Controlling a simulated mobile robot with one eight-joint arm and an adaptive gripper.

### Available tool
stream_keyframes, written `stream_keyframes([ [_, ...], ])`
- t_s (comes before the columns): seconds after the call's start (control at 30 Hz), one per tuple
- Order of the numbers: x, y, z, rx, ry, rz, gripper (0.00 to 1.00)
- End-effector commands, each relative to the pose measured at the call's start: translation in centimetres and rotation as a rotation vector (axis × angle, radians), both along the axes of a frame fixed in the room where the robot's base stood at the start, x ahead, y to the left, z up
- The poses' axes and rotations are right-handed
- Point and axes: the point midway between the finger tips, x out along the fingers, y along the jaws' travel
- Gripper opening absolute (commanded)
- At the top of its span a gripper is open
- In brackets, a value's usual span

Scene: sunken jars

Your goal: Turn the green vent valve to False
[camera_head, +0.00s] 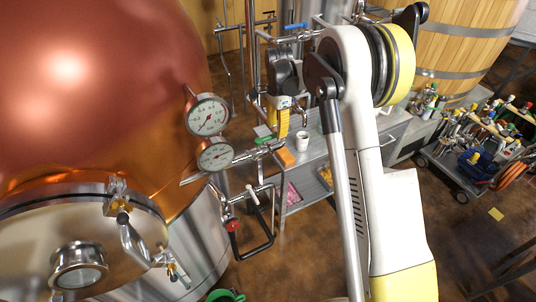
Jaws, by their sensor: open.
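My arm rises from the lower right and bends over at the top. My gripper (289,112) hangs beyond it, small and partly hidden by its own wrist, near the pipework right of the copper tank; its jaws are open and I see nothing held. A small green piece (262,131) shows just left of and below the gripper; I cannot tell whether it is the vent valve's handle or something on the bench behind. Another green object (225,296) is cut off at the bottom edge. I cannot tell contact between gripper and valve.
The copper tank (85,75) fills the left, with two dial gauges (208,115) (215,156), a hatch (40,240) and a red-handled valve (232,225). A blue handle (295,26) sits on the upper pipe. A metal bench (310,155) and tool cart (455,178) stand behind.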

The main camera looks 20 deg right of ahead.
Motion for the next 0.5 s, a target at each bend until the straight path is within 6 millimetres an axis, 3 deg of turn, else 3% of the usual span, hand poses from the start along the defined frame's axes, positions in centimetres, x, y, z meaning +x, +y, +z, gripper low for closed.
stream_keyframes([
  [0.5, 0.0, 0.0, -2.1, 0.0, 0.0, 0.001, 0.41],
])
